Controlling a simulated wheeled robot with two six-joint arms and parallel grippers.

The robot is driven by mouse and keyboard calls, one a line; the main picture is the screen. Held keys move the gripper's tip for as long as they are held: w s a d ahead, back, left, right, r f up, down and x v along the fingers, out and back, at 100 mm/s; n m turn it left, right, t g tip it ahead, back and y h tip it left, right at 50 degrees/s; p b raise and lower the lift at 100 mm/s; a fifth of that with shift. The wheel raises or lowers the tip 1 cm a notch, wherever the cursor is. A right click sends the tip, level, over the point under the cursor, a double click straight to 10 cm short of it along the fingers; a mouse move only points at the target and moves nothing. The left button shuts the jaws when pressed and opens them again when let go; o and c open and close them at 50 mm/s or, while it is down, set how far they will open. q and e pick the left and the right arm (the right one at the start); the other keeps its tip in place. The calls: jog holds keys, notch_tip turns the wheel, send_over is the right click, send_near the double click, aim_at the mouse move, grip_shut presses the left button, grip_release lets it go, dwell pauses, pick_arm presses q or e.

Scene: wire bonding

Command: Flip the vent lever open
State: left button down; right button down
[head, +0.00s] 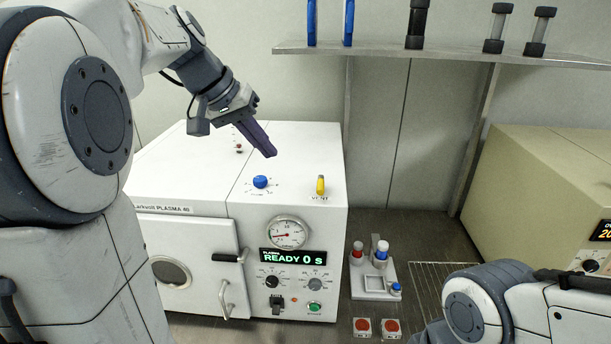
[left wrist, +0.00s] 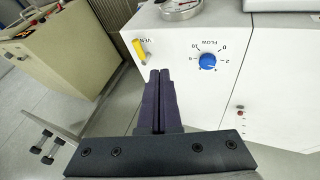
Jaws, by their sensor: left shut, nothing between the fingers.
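The vent lever (head: 320,185) is a small yellow handle standing upright on top of the white plasma machine (head: 185,170), near its front right edge, by the label VENT. In the left wrist view the yellow lever (left wrist: 139,50) is at upper left, beyond and left of the fingertips. My left gripper (head: 270,152) is shut and empty. It hangs above the machine's top, behind and to the left of the lever, apart from it. The left wrist view shows its two dark fingers (left wrist: 160,75) pressed together. My right gripper is not in view; only part of that arm shows at lower right.
A blue flow knob (head: 260,181) stands on the machine top left of the lever, and a red button (head: 239,148) is farther back. The front has a gauge (head: 288,233) and a display. A beige machine (head: 540,185) is at right. A shelf (head: 440,52) runs above.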

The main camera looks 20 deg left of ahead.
aim_at(320, 187)
pick_arm(q)
jog(key=p+x, duration=0.2)
jog(key=x, duration=0.6)
jog(key=shift+w+d+f, duration=0.1)
jog(key=shift+d+f, duration=0.15)
jog(key=shift+f, duration=0.05)
jog(key=shift+w+d+f+p, duration=0.15)
jog(key=shift+d+p, duration=0.2)
jog(key=shift+d, duration=0.25)
jog(key=shift+w+d+r+p, duration=0.15)
jog(key=shift+d+p, duration=0.2)
jog(key=shift+d, duration=0.25)
jog(key=shift+w+d+f, duration=0.2)
jog(key=shift+d+f, duration=0.2)
jog(key=shift+d, duration=0.15)
jog(key=shift+a, duration=0.15)
